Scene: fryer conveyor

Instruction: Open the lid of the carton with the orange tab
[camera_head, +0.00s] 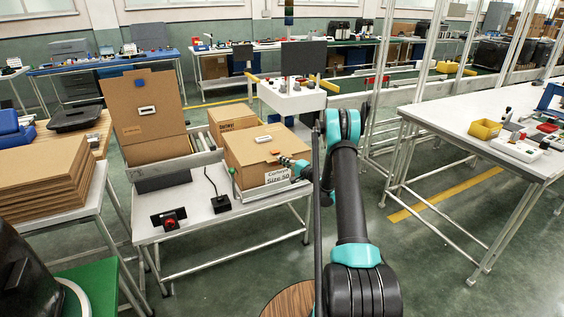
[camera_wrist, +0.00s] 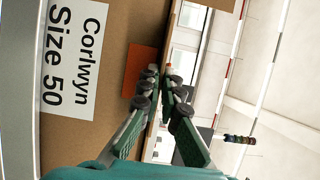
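The brown carton (camera_head: 250,145) with the orange tab (camera_head: 275,151) sits on the white-topped stand, its lid down. A white label reading "Corlwyn Size 50" (camera_head: 266,179) is on its front; it also shows in the wrist view (camera_wrist: 68,60). My gripper (camera_head: 282,160) is at the carton's upper front edge, close to the tab. In the wrist view, the orange tab (camera_wrist: 139,66) lies just left of my gripper's fingertips (camera_wrist: 164,84). A narrow gap shows between the fingers. Whether they touch or grip the tab is not clear.
A tall carton with a raised panel (camera_head: 144,112) stands to the left, and another carton (camera_head: 232,118) behind. A red button box (camera_head: 169,219) and a black device (camera_head: 221,204) are on the stand. Flat cardboard (camera_head: 45,178) is stacked at left. Floor at right is free.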

